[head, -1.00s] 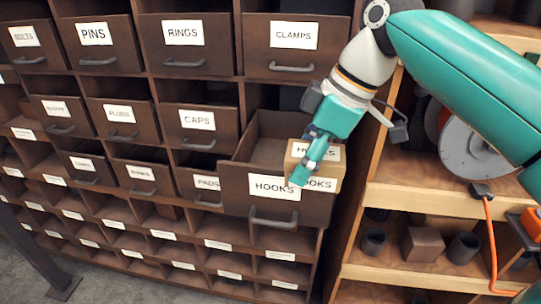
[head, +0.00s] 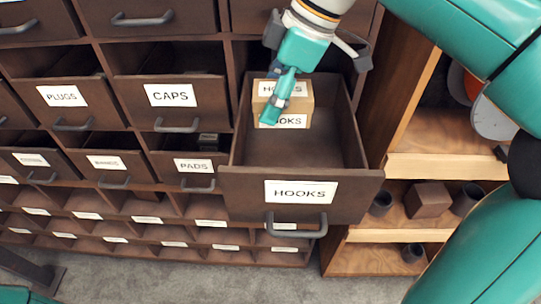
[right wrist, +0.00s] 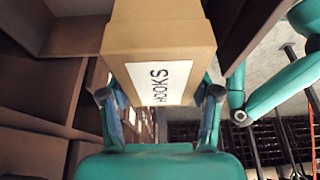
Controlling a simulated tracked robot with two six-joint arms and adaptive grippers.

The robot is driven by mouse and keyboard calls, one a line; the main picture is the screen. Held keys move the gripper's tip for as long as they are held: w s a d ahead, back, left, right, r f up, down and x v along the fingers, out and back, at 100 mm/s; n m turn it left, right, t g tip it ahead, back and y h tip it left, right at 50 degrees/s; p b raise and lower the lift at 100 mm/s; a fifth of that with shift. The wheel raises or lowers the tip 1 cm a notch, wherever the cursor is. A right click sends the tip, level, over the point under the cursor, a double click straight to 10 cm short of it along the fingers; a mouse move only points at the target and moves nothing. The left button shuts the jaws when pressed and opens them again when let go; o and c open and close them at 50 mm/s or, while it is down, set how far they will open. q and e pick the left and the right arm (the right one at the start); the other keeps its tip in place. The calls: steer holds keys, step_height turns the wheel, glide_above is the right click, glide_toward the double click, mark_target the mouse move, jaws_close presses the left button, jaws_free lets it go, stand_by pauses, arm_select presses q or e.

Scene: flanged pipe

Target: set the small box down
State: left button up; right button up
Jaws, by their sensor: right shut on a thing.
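The small tan box (head: 299,106) has white HOOKS labels on its top and front. In the head view it shows at the back of the open HOOKS drawer (head: 301,193), within its side walls; I cannot tell whether it touches the drawer floor. My right gripper (head: 275,103) comes from above and is shut on the box. In the right wrist view the box (right wrist: 160,38) sits between the two fingers of the right gripper (right wrist: 160,108), one on each side. The box's underside is hidden. My left gripper is not in view.
The drawer's front and middle are empty. Closed-in neighbours are the CAPS drawer (head: 171,92) and PADS drawer (head: 192,166) on the left. A wooden shelf (head: 440,167) with a brown block (head: 427,200) and dark cylinders stands on the right.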

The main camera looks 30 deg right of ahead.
mark_target(298, 114)
step_height(298, 114, down, 10)
steer(key=shift+w+b, duration=0.1)
steer(key=shift+b, duration=0.3)
steer(key=shift+a+f, duration=0.1)
steer(key=shift+f, duration=2.2)
steer(key=o, duration=1.4)
steer(key=shift+o, duration=0.2)
steer(key=v, duration=1.2)
